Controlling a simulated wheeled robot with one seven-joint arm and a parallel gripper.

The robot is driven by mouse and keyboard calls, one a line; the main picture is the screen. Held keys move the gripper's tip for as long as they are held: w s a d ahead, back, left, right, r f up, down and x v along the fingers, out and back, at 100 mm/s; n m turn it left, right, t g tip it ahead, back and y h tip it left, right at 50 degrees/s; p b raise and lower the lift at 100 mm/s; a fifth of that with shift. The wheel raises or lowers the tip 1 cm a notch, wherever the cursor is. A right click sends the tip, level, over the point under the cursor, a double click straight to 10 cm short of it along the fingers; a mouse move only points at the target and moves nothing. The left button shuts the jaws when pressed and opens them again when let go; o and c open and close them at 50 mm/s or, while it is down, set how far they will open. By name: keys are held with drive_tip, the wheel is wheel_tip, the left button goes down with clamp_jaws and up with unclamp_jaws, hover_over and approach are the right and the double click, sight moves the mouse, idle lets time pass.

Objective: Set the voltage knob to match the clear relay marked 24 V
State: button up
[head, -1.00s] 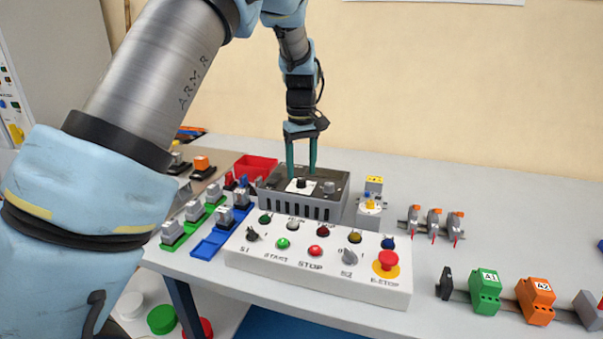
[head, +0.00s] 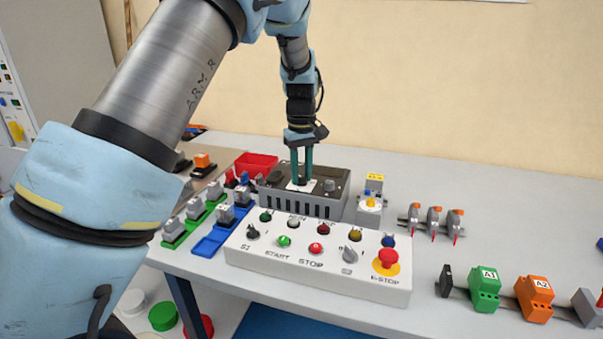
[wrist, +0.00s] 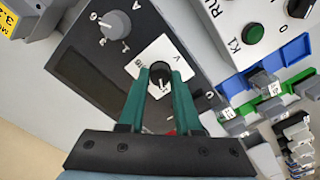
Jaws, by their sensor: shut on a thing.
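The black voltage knob (wrist: 160,72) stands on a white plate marked V on the dark top of a grey unit (head: 318,206). My gripper (head: 302,178) points down at this unit, its two green fingers closed on the knob. In the wrist view my gripper (wrist: 161,80) has one fingertip on each side of the knob. A white pointer mark shows on the knob, but the scale is mostly hidden by the fingers. Relays with clear-looking housings (head: 225,214) sit in blue and green sockets left of the unit. I cannot read a 24 V marking on any of them.
A grey second knob (wrist: 116,24) is on the same unit. A white control box (head: 320,268) with buttons and a red emergency stop (head: 387,260) stands in front. A red bin (head: 256,164) is behind left.

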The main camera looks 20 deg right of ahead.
clamp_jaws()
drive_tip(key=shift+m, duration=0.3)
drive_tip(key=m, duration=0.4)
drive_tip(key=shift+m+p, duration=0.3)
drive_tip(key=m, duration=0.6)
drive_tip(key=shift+p, duration=0.35)
drive_tip(key=shift+d+m, duration=0.1)
drive_tip(key=shift+m, duration=0.3)
drive_tip(key=o, duration=0.8)
unclamp_jaws()
